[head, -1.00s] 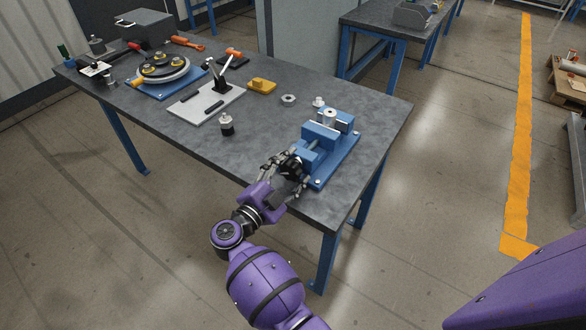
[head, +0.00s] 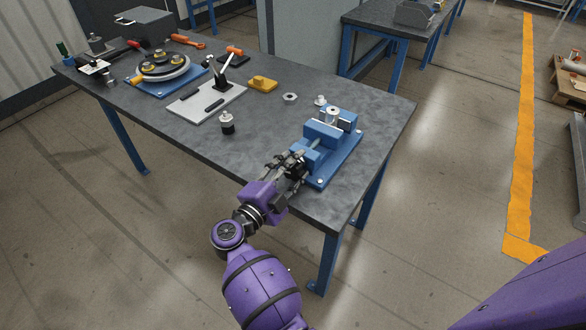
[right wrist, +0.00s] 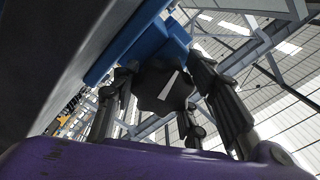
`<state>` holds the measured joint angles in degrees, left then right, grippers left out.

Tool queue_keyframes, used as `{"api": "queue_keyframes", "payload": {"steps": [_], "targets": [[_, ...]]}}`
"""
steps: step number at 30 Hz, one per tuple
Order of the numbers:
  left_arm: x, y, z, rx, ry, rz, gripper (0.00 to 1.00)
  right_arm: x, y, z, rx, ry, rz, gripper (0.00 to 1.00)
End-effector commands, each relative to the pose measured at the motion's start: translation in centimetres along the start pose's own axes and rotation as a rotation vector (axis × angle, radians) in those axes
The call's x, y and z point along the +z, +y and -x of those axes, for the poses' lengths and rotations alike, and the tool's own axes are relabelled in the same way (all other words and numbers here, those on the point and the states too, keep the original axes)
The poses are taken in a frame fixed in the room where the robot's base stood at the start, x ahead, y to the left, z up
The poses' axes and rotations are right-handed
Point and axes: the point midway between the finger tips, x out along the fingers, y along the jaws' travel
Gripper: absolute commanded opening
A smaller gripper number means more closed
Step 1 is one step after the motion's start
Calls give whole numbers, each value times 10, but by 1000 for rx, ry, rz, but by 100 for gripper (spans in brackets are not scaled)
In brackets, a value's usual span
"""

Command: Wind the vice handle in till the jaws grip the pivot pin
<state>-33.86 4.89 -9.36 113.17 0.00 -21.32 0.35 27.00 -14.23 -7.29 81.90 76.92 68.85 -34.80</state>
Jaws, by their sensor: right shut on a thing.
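The blue vice (head: 345,160) sits on its base plate at the near right of the bench. A pale metal pivot pin (head: 333,111) stands upright between its blue jaw blocks; I cannot tell whether both jaws touch it. The vice handle is at the near end, mostly hidden by my fingers in the head view. In the right wrist view it is a dark knob (right wrist: 160,90) with a white mark. My right gripper (head: 291,163) is shut on this handle, and its fingers surround the knob in the wrist view. My left gripper is not in view.
A small dark cylinder with a pale top (head: 226,122), a hex nut (head: 290,97) and a yellow block (head: 262,84) lie left of and behind the vice. A grey plate (head: 185,104) with a toggle clamp is further left. The bench's front edge is close below my right gripper.

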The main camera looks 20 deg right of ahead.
Motion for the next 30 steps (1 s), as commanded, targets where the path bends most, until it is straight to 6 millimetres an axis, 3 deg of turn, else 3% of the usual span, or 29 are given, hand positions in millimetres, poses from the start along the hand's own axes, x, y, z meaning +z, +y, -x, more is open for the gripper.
{"api": "queue_keyframes", "payload": {"steps": [8,9,13,24,30], "targets": [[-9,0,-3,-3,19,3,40,0,5,0,8,-1,-10,15],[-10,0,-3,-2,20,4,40,1,5,0,9,-1,-10,43],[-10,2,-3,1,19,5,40,1,5,0,8,-1,-9,58],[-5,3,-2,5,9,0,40,1,3,2,5,-2,-11,58],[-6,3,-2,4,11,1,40,1,3,24,7,-4,-11,58]]}}
